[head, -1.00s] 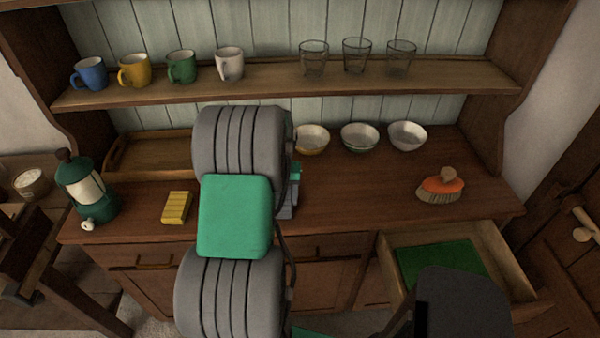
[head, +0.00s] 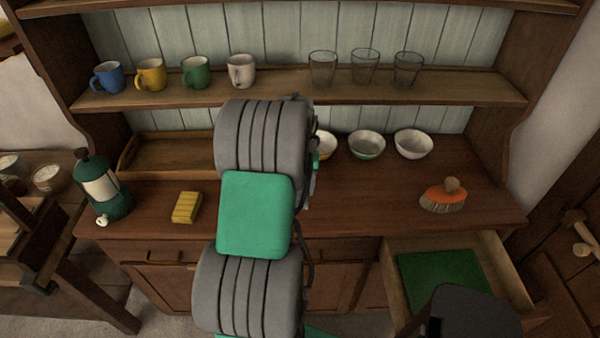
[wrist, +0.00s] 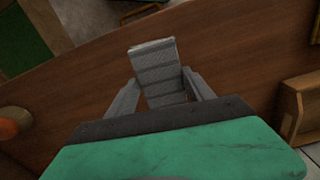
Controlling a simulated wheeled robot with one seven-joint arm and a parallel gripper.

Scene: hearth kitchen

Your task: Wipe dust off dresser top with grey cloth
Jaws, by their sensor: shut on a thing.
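The dresser top (head: 370,205) is a brown wooden surface across the middle of the head view; it also fills much of the wrist view (wrist: 240,60). In the wrist view my gripper (wrist: 162,88) is shut on the grey cloth (wrist: 153,60), a ribbed light-grey piece between the two fingers. The cloth is over the dresser top; I cannot tell whether it touches. In the head view my own arm hides the gripper and cloth. I cannot make out dust on the visible wood.
A yellow sponge (head: 187,207), green coffee pot (head: 102,190) and wooden tray (head: 170,158) are on the left. Bowls (head: 366,145) stand at the back, an orange brush (head: 443,196) at the right. An open drawer (head: 393,290) juts out front right. Mugs and glasses line the shelf (head: 290,91).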

